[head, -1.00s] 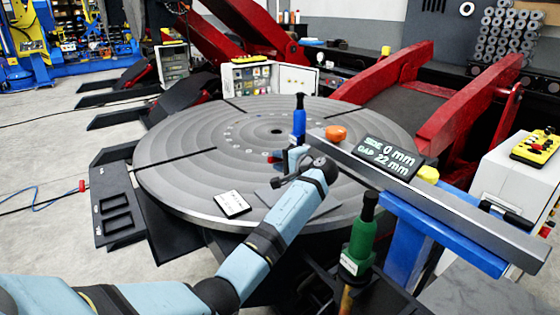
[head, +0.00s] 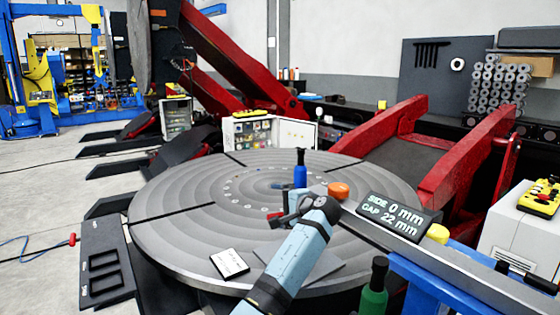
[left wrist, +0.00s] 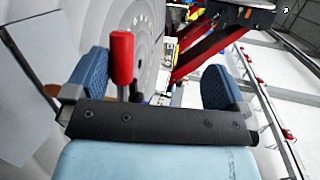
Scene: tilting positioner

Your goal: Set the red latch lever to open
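The red latch lever (left wrist: 122,62) stands between my left gripper's fingers in the left wrist view, close to the left finger. I cannot tell whether it touches that finger. In the head view a small red piece of it (head: 275,214) shows just left of my left gripper (head: 291,205), which is over the round grey table. My left gripper (left wrist: 155,82) is open, its two blue-padded fingers wide apart. The lever's base is hidden behind the gripper body. My right gripper is not in view.
The round grey table (head: 180,203) carries a blue bottle-like post (head: 300,175), an orange knob (head: 338,190) and a white card (head: 230,263). A display (head: 398,214) reads SIDE 0 mm, GAP 22 mm. A green post (head: 374,292) stands at front right.

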